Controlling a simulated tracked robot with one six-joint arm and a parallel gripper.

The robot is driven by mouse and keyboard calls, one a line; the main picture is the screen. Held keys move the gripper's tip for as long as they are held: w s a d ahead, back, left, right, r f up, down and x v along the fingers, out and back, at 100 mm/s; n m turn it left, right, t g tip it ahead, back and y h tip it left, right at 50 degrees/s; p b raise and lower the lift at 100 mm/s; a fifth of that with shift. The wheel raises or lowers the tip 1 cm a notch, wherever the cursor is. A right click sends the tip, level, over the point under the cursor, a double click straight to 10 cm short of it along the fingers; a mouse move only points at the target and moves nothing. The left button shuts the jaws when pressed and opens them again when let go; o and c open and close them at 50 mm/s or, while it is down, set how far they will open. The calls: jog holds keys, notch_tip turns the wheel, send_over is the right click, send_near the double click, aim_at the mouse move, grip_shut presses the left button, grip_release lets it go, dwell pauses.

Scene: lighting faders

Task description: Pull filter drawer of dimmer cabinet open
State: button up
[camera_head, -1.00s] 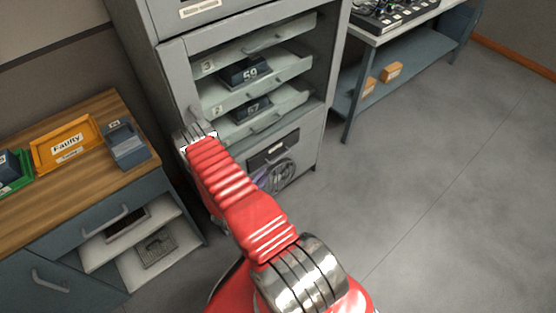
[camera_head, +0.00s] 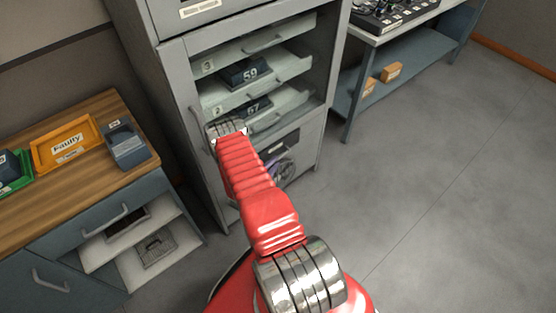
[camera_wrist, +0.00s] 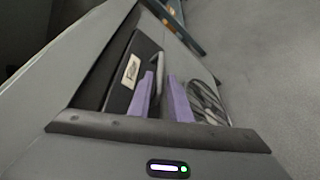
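The grey dimmer cabinet (camera_head: 172,110) stands left of centre in the head view. Its filter drawer is low in the cabinet: a dark front partly behind my arm in the head view (camera_head: 282,149). In the wrist view the dark drawer front (camera_wrist: 122,88) bears a pale label and a grey bar handle (camera_wrist: 158,68). The drawer looks shut. My gripper's purple fingers (camera_wrist: 161,76) are apart with nothing between them, pointing toward the handle and apparently short of it.
Shelves with numbered dark modules (camera_head: 245,72) sit above the drawer. Coiled cables (camera_wrist: 206,102) lie beside it. A wooden-topped bench (camera_head: 50,205) with an orange Faulty tray (camera_head: 66,143) stands at left. A steel table (camera_head: 430,45) stands at right. The grey floor (camera_head: 440,200) is clear.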

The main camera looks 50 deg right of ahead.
aim_at(279, 159)
jog(key=shift+x, duration=2.15)
grip_shut()
jog(key=shift+a+f, duration=0.1)
jog(key=shift+a, duration=0.05)
jog(key=shift+s, duration=0.15)
